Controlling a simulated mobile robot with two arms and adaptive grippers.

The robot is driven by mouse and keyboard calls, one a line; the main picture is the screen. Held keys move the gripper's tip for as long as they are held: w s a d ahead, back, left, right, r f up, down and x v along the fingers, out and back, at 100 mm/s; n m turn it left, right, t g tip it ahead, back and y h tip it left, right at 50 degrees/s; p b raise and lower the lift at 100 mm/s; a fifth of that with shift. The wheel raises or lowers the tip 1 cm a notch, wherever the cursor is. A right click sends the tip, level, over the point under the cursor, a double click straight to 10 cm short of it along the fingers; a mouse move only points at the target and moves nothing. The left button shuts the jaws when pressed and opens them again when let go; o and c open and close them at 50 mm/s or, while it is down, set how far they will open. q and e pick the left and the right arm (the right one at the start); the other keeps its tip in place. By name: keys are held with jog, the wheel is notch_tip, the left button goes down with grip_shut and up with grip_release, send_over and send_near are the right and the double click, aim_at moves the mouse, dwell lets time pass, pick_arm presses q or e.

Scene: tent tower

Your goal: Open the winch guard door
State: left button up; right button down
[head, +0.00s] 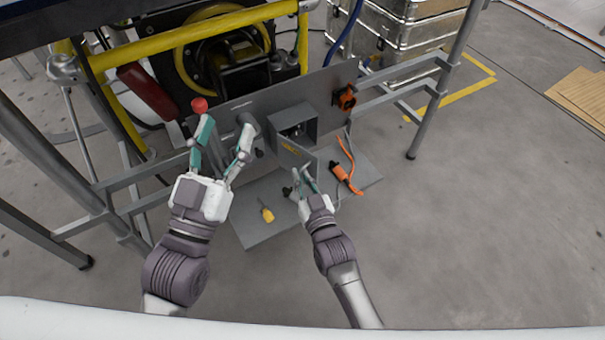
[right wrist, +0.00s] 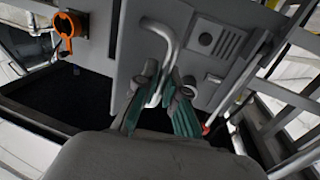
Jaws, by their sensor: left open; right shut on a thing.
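The winch guard is a grey box (head: 318,118) on an upright grey panel. Its door (head: 296,152), with a yellow label, stands swung out at an angle, and part of the inside shows. My right gripper (head: 303,181) is at the door's lower edge. In the right wrist view its green-padded fingers (right wrist: 160,100) are shut on a bent silver handle (right wrist: 165,42); the fingers hide its lower end. My left gripper (head: 224,142) is open in front of the panel, left of the box. One finger is just below a red knob (head: 199,105); contact cannot be told.
A grey shelf (head: 265,232) below the panel holds a yellow-handled tool (head: 267,214) and an orange plug (head: 345,177) with its cable. An orange switch (head: 345,98) sits right of the box. Yellow rails (head: 190,35) run above.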

dwell(0.3)
jog(key=c, duration=1.2)
grip_release()
jog(key=shift+c, duration=0.2)
jog(key=v, duration=1.2)
jog(key=shift+s, duration=0.1)
